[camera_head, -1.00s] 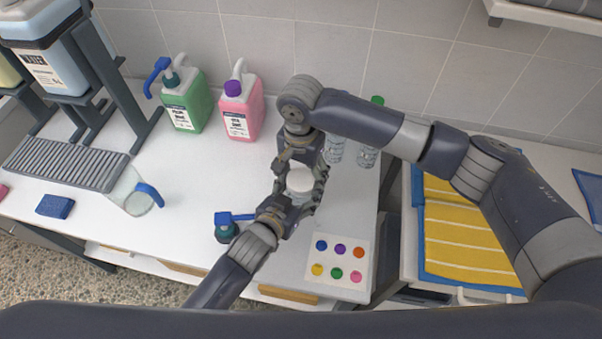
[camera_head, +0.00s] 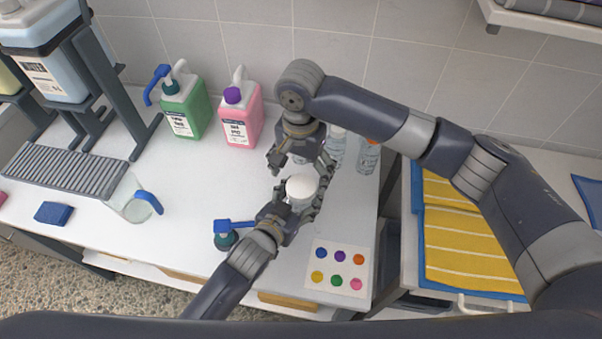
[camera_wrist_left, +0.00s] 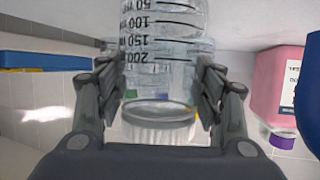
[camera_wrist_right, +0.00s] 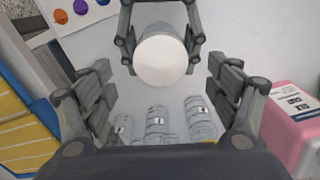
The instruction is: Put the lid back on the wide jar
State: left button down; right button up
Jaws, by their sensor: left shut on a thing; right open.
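The wide jar (camera_wrist_left: 160,75) is clear with dark volume marks. My left gripper (camera_head: 298,203) is shut around it, above the white worktop. The white round lid (camera_head: 300,186) lies over the jar's mouth; its ribbed side shows in the left wrist view (camera_wrist_left: 160,130). Whether it is screwed tight I cannot tell. In the right wrist view the lid (camera_wrist_right: 161,62) is a plain white disc between my left fingers. My right gripper (camera_head: 299,164) is open and empty, just behind and above the lid, apart from it.
Clear bottles (camera_head: 368,157) stand behind my right gripper. A pink jug (camera_head: 241,124) and a green jug (camera_head: 187,112) stand at the back. A blue-topped pump bottle (camera_head: 226,238) is left of my left gripper. A card with coloured dots (camera_head: 338,268) lies front right.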

jog(key=shift+c, duration=0.8)
jog(key=n, duration=0.2)
jog(key=shift+r+n, duration=0.15)
jog(key=shift+n, duration=0.25)
jog(key=n, duration=0.5)
jog(key=shift+r, duration=0.2)
jog(key=n, duration=0.6)
jog(key=shift+a+r+n, duration=0.1)
jog(key=shift+r+n, duration=0.15)
jog(key=shift+n, duration=0.15)
jog(key=n, duration=0.5)
jog(key=shift+r, duration=0.2)
jog(key=n, duration=0.3)
jog(key=shift+r, duration=0.1)
jog(key=n, duration=0.6)
jog(key=shift+r+n, duration=0.25)
jog(key=shift+n, duration=0.15)
jog(key=n, duration=0.5)
jog(key=shift+r, duration=0.15)
jog(key=n, duration=0.6)
jog(key=shift+r, duration=0.25)
jog(key=n, duration=0.6)
jog(key=shift+r+n, duration=0.2)
jog(key=shift+n, duration=0.2)
jog(key=n, duration=0.5)
jog(key=shift+r, duration=0.15)
